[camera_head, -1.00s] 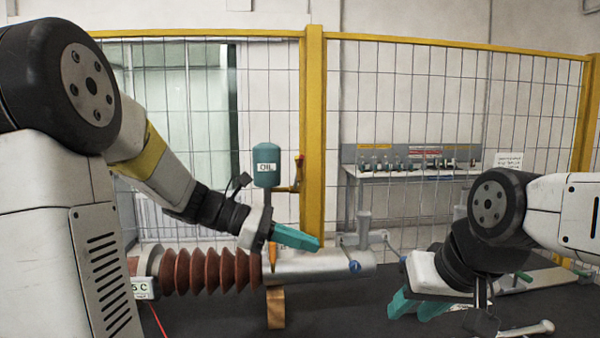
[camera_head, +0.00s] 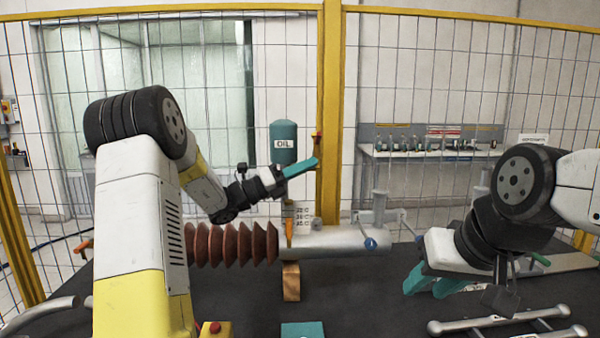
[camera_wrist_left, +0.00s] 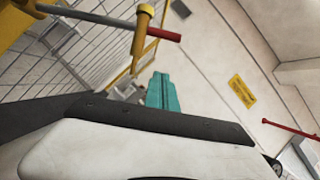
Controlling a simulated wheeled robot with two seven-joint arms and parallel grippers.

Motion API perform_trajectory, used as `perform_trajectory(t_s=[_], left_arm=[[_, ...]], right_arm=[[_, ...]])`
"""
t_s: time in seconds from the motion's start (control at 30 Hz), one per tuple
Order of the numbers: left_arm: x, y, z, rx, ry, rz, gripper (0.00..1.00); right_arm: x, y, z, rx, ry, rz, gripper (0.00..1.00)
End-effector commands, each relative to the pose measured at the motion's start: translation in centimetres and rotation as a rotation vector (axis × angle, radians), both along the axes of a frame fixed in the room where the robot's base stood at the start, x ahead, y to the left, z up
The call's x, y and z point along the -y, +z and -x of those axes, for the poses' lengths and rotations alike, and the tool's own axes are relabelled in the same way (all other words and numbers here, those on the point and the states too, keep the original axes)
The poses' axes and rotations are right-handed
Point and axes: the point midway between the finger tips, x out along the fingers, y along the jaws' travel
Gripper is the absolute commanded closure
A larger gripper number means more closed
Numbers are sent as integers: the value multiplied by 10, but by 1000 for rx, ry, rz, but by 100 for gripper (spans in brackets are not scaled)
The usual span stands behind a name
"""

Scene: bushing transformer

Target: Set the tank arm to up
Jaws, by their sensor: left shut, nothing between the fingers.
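The teal oil tank (camera_head: 284,150), labelled OIL, stands upright behind the ribbed brown bushing. A small orange handle part (camera_head: 318,138) shows at its right, just above my left fingertips; the rest of the tank arm is hidden there. In the left wrist view, a yellow lever piece (camera_wrist_left: 143,40) crosses a grey rod with a red end, above and left of the fingers. My left gripper (camera_head: 316,162) is shut and empty, its teal fingers slanting up across the tank's lower right side. Contact with the handle cannot be told. My right gripper (camera_head: 428,285) is open and empty, low at the right.
The brown bushing (camera_head: 232,244) joins a grey cylinder (camera_head: 345,241) with a blue knob, over a wooden block (camera_head: 291,282) on the dark table. Metal bars (camera_head: 500,322) lie at front right. A yellow-framed mesh fence (camera_head: 331,100) stands behind. A workbench (camera_head: 425,150) stands beyond it.

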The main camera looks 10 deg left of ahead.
Motion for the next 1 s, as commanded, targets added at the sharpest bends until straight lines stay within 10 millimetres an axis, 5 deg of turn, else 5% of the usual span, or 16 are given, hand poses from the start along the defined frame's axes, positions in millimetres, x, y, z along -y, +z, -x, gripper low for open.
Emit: perform_trajectory(t_s=[0.13, 0.4, 1.0], left_arm=[[27, 11, -12, 2, -3, -1, 100], [14, 38, -31, 2, 0, -2, 100], [11, 55, -39, -49, 0, 7, 100]], right_arm=[[0, 0, 0, 0, 0, 0, 64], [0, 0, 0, 0, 0, 0, 64], [0, 0, 0, 0, 0, 0, 64]])
